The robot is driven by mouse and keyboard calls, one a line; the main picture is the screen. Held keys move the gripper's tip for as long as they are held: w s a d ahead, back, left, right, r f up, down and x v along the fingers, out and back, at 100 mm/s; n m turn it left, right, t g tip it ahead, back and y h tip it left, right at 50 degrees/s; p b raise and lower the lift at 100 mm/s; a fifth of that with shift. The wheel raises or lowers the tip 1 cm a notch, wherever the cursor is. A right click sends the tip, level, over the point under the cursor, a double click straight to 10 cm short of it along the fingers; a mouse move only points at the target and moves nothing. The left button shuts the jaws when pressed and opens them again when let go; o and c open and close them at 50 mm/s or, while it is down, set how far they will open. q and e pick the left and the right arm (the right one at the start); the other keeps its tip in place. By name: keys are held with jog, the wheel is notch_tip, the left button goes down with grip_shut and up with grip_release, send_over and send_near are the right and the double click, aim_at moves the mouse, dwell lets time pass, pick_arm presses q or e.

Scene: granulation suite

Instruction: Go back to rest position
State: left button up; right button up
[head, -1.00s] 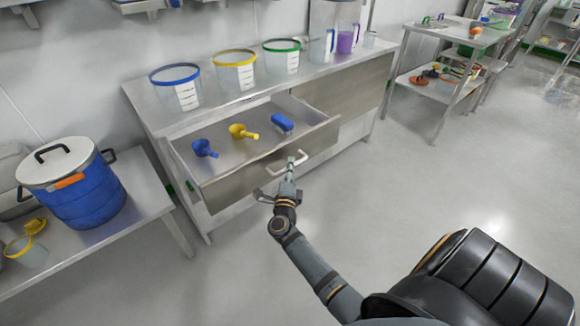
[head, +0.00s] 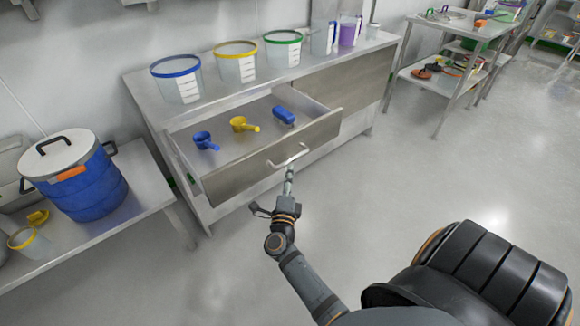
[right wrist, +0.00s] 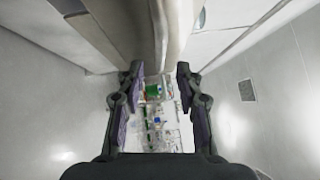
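My right gripper (head: 274,194) is in front of the open drawer, just below its pale handle (head: 288,157). Its fingers are spread, and in the right wrist view the gripper (right wrist: 157,95) has nothing between its fingertips. One fingertip appears close to the handle in the head view; I cannot tell whether it touches. The drawer (head: 270,160) stands pulled out of the steel cabinet. It holds a blue scoop (head: 205,141), a yellow scoop (head: 243,125) and a blue brush-like item (head: 284,115). My left gripper is not in view.
Clear tubs with blue (head: 177,84), yellow (head: 237,66) and green (head: 283,50) rims stand on the cabinet top. A blue lidded drum (head: 88,190) is on the left bench (head: 150,185). A shelved table (head: 455,65) stands back right. The floor in front is clear.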

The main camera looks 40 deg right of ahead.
jog(key=shift+s+a, duration=0.2)
jog(key=shift+f, duration=0.1)
jog(key=s+a+f+n+g+y, duration=0.1)
jog(key=a+f+n+y, duration=0.25)
jog(key=f+n, duration=0.35)
jog(key=s+a+f+n+y, duration=0.25)
jog(key=f+n+y, duration=0.25)
jog(key=f, duration=0.4)
jog(key=s+a+f+n+g+y, duration=0.1)
jog(key=a+f+n+y, duration=0.3)
jog(key=f+n, duration=0.25)
jog(key=s+f+n+g, duration=0.4)
jog(key=s+f, duration=0.4)
jog(key=f, duration=0.3)
jog(key=s+d+f+n+g, duration=0.3)
jog(key=s+f+g, duration=0.15)
jog(key=s, duration=0.55)
jog(key=s+d+f+n+g, duration=0.3)
jog(key=s+f, duration=0.2)
jog(key=s, duration=0.5)
pick_arm(q)
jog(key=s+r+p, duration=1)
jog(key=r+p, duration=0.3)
jog(key=p, duration=0.6)
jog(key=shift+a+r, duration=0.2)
pick_arm(e)
jog(key=s+r, duration=0.8)
jog(key=r, duration=0.5)
jog(key=shift+s+a, duration=0.15)
jog(key=shift+s, duration=0.2)
